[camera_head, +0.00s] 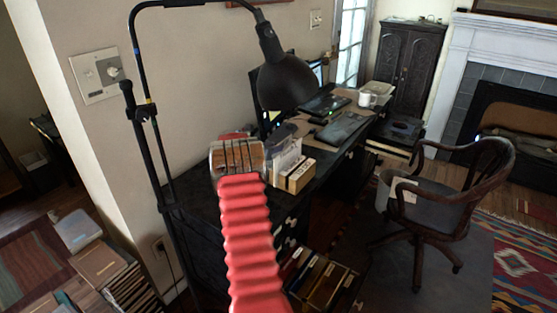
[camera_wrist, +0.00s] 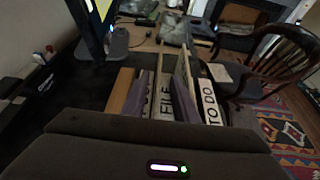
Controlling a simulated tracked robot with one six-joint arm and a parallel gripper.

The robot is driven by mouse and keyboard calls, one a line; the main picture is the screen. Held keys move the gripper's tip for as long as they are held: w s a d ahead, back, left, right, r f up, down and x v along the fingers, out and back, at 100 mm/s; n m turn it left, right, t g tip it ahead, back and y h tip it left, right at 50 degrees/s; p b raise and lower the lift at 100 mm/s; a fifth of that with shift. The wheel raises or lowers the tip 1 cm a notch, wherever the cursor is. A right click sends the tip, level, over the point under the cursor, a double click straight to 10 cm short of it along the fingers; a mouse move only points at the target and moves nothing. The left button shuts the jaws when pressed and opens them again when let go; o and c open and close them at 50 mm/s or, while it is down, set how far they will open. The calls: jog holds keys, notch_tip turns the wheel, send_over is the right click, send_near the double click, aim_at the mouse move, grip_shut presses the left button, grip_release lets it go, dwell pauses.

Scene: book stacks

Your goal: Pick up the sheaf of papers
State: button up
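I cannot tell for sure which papers are the sheaf. White papers (camera_head: 284,160) stand upright in a small wooden desk organizer (camera_head: 300,176) on the dark desk. In the wrist view the organizer (camera_wrist: 120,90) has slots marked "FILE" and "TO DO", with grey-purple sheets (camera_wrist: 188,98) between the dividers. A light sheet (camera_head: 404,191) is also on the chair. My red ribbed arm reaches up toward the desk in the head view, just left of the organizer. The dark gripper body (camera_wrist: 160,140) fills the bottom of the wrist view; its fingertips do not show clearly.
A black lamp (camera_head: 285,82) hangs over the desk (camera_head: 190,200). A white mug (camera_head: 367,99) and several dark items stand farther back. Books (camera_head: 100,262) are stacked at lower left.

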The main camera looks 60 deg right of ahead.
aim_at(287, 142)
jog(key=x, duration=0.3)
jog(key=shift+w+d+f, duration=0.1)
jog(key=shift+d+f, duration=0.15)
jog(key=shift+d, duration=0.15)
jog(key=shift+c, duration=0.4)
grip_shut()
dwell(0.3)
